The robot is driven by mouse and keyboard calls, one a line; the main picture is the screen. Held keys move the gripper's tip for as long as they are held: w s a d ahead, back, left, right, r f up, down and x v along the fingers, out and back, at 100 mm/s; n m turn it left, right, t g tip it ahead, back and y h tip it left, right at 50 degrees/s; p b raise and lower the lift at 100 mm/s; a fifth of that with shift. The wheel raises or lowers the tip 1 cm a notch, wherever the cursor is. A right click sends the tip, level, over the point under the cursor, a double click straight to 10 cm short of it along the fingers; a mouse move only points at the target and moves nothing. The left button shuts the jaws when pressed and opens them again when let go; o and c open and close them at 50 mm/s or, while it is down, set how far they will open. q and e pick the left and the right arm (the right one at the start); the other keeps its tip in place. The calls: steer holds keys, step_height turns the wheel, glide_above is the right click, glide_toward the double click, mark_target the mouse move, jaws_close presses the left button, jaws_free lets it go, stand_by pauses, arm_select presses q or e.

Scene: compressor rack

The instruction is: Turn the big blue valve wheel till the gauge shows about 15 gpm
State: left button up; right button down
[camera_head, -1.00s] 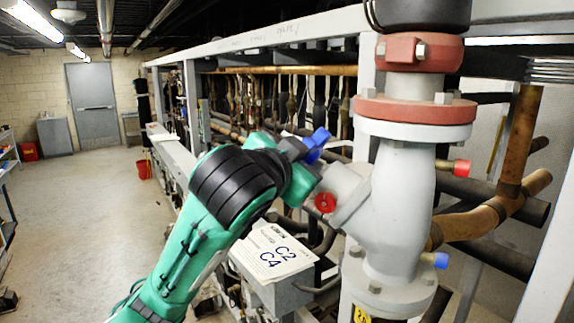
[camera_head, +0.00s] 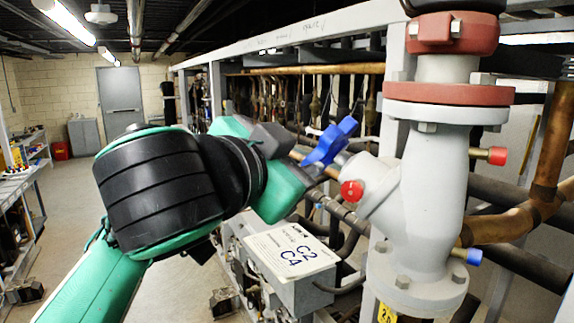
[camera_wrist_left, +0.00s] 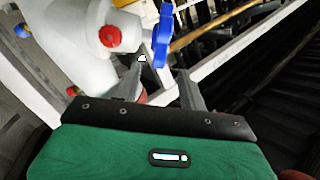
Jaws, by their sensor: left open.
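The blue valve wheel (camera_head: 331,143) sits on a short stem at the left side of the large grey valve body (camera_head: 420,200), above a small red cap (camera_head: 352,190). My left gripper (camera_head: 302,160) is just left of the wheel in the head view, with its fingers partly hidden. In the left wrist view the wheel (camera_wrist_left: 163,38) shows edge-on beyond the gap between the open fingers (camera_wrist_left: 162,70). Nothing is between the fingers, and they look apart from the wheel. No gauge can be made out. My right gripper is not in view.
Red flanges (camera_head: 448,93) top the valve body. A grey box with a "C2 C4" label (camera_head: 290,252) stands below the gripper. Copper pipes (camera_head: 545,150) run at right, and a pale rack beam (camera_head: 300,35) runs above. Open floor (camera_head: 170,290) lies to the left.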

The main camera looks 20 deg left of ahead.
arm_select(q)
steer(key=shift+s+a+b, duration=0.25)
steer(key=shift+s+b, duration=0.1)
steer(key=shift+s, duration=0.3)
steer(key=shift+w+d, duration=0.1)
steer(key=shift+f, duration=0.1)
